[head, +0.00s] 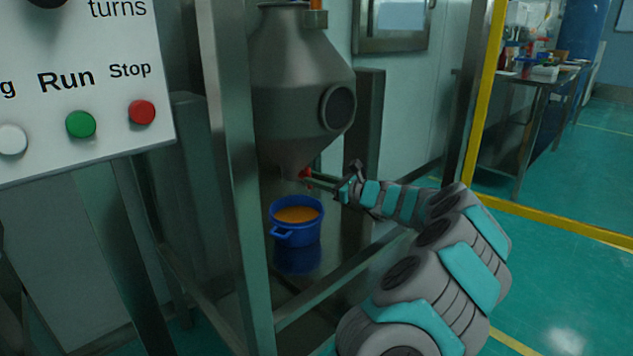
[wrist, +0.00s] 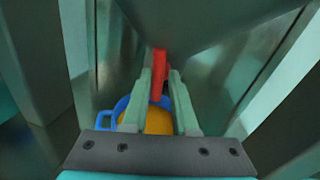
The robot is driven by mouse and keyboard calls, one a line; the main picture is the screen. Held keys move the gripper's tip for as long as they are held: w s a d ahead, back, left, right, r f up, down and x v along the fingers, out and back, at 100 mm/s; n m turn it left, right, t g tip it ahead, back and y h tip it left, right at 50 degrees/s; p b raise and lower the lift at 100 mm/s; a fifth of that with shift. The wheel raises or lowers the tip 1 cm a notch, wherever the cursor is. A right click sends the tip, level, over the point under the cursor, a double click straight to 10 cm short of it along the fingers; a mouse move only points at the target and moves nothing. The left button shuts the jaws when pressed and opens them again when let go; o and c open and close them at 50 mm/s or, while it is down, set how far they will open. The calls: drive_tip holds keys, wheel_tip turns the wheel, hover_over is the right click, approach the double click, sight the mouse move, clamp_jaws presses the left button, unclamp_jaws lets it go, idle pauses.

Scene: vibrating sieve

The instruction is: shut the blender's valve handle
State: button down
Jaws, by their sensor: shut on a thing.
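The blender (head: 298,85) is a grey metal cone hopper with a round dark port, mounted in a metal frame. Its red valve handle (head: 305,175) is at the bottom outlet. In the wrist view the red handle (wrist: 158,72) stands between my two finger tips. My gripper (head: 312,178) reaches in from the right and is shut on the handle. A blue pot (head: 296,232) with orange contents stands below the outlet. In the wrist view the blue pot (wrist: 108,118) is partly hidden behind my fingers.
A metal frame post (head: 236,170) stands left of the blender. A control panel (head: 80,150) with white, green and red buttons is at the left. A yellow frame (head: 478,110) and a cluttered table (head: 530,80) are at the right. The green floor there is clear.

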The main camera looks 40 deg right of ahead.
drive_tip(key=shift+w+a+f+n+g+h+b, duration=0.1)
drive_tip(key=shift+a+n+g+h+b, duration=0.3)
drive_tip(key=shift+n+b, duration=1.85)
drive_tip(key=shift+s+a+f+n+g+h+b, duration=0.1)
drive_tip(key=shift+n+h+b, duration=0.5)
drive_tip(key=shift+n+b, duration=1.65)
drive_tip(key=shift+w+a+f+n+g+h+b, duration=0.1)
drive_tip(key=shift+a+n+g+h+b, duration=0.3)
drive_tip(key=shift+n+b, duration=1.8)
drive_tip(key=shift+d+r+n+p, duration=0.15)
drive_tip(key=shift+n+p, duration=0.25)
drive_tip(key=shift+n, duration=0.2)
drive_tip(key=shift+d, duration=0.1)
drive_tip(key=c, duration=1.1)
unclamp_jaws()
drive_tip(key=o, duration=0.3)
drive_tip(key=shift+d+r+t, duration=0.1)
drive_tip(key=shift+r+t, duration=0.1)
drive_tip(key=shift+t, duration=0.1)
drive_tip(key=shift+h, duration=0.3)
